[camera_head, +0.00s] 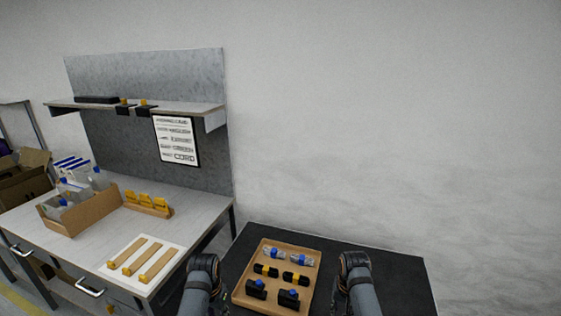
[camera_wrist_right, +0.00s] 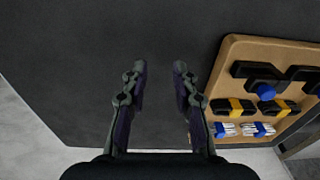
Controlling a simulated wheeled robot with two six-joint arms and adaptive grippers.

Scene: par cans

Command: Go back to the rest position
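My right gripper (camera_wrist_right: 160,68) is open and empty in the right wrist view, its two fingers apart above a dark surface. In the head view my left arm (camera_head: 205,265) and right arm (camera_head: 355,268) rise at the bottom, on either side of a wooden tray (camera_head: 247,268). Neither gripper's fingers can be made out there. The tray also shows in the right wrist view (camera_wrist_right: 221,72), to the right of the gripper and apart from it.
The tray lies on a black table (camera_head: 405,280) and holds silver-and-blue, black-and-yellow and black-and-blue parts. Left is a workbench (camera_head: 200,205) with a cardboard bin (camera_head: 95,215), yellow parts (camera_head: 148,203), wooden strips on a white board (camera_head: 172,262), and a shelf (camera_head: 190,107) above.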

